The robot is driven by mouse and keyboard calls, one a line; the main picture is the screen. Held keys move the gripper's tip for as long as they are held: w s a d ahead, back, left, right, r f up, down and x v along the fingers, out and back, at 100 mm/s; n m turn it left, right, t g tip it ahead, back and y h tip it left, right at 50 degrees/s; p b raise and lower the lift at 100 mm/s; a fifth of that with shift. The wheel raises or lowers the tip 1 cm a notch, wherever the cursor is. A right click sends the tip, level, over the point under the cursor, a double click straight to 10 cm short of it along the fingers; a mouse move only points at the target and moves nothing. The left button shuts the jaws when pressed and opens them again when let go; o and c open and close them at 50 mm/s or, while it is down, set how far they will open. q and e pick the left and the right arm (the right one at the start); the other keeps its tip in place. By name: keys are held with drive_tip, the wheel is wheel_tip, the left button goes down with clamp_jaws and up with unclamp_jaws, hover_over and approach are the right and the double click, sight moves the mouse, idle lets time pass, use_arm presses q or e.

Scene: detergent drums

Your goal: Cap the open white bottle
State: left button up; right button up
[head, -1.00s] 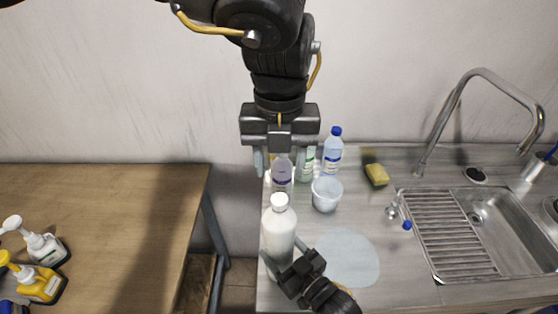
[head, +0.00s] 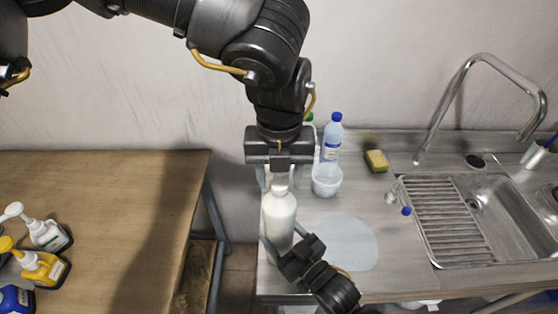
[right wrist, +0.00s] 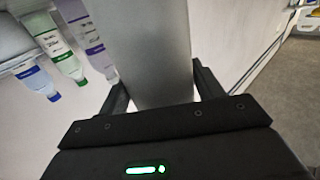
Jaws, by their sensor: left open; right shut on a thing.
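The white bottle (head: 279,217) stands upright near the left edge of the grey counter. My right gripper (head: 284,243) is shut around its lower body. In the right wrist view the bottle (right wrist: 150,55) is a grey, shaded body between the fingers of my right gripper (right wrist: 160,85). My left gripper (head: 280,180) points down over the bottle's top, its fingers apart on either side of the white neck. Whether a cap sits on the neck or between those fingers cannot be told.
A clear tub (head: 327,181), a blue-capped bottle (head: 332,138) and a yellow sponge (head: 376,161) stand behind. A green-capped bottle is mostly hidden. The sink (head: 500,215) is right. Pump bottles (head: 42,267) stand on the wooden table (head: 110,205). A pale round patch (head: 348,242) is clear.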

use_arm(q)
drive_tip(key=shift+f, duration=0.4)
drive_tip(key=c, duration=1)
drive_tip(key=shift+c, duration=0.2)
drive_tip(key=o, duration=1.2)
drive_tip(key=shift+c, duration=0.2)
drive_tip(key=shift+r, duration=0.1)
wheel_tip(320, 180, up, 12)
